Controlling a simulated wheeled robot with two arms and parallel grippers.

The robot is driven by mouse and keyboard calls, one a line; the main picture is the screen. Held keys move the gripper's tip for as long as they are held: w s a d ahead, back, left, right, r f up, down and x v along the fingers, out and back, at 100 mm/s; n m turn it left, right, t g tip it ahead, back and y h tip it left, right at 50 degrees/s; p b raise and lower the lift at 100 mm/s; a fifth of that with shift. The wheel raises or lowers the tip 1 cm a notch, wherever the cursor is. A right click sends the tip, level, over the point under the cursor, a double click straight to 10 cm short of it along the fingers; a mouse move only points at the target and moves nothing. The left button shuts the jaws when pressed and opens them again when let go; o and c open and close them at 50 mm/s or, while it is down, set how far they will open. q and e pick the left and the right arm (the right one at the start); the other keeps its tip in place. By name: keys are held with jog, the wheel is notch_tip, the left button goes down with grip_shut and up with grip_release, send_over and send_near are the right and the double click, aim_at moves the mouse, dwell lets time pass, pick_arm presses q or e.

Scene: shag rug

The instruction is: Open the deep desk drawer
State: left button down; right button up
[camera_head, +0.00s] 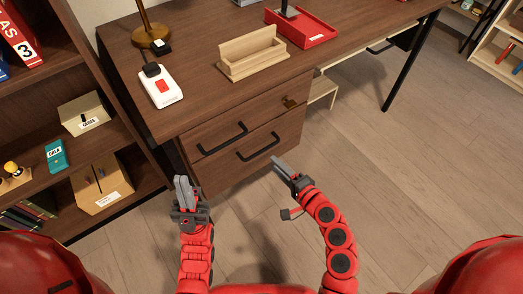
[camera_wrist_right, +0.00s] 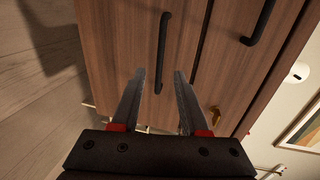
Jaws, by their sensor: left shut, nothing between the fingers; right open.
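The wooden desk (camera_head: 190,65) has two stacked drawers, both looking closed. The lower drawer (camera_head: 285,137) has a black bar handle (camera_head: 258,147), which also shows in the right wrist view (camera_wrist_right: 163,45). The upper drawer (camera_head: 200,134) has its own black handle (camera_head: 222,139). My right gripper (camera_head: 279,164) is open and empty in front of the lower drawer. In the right wrist view its fingers (camera_wrist_right: 159,74) flank one end of the lower handle; contact is not visible. My left gripper (camera_head: 183,181) is shut and empty, left of the drawers.
A brass knob or lock (camera_head: 289,102) sits on the upper drawer's right. A bookshelf (camera_head: 75,210) stands close on the left. A wooden organiser (camera_head: 253,67), red tray (camera_head: 315,38) and white switch box (camera_head: 161,88) lie on the desktop. Floor (camera_head: 400,180) is clear at right.

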aim_at(261, 151)
jog(key=x, duration=0.9)
grip_shut()
dwell(1.2)
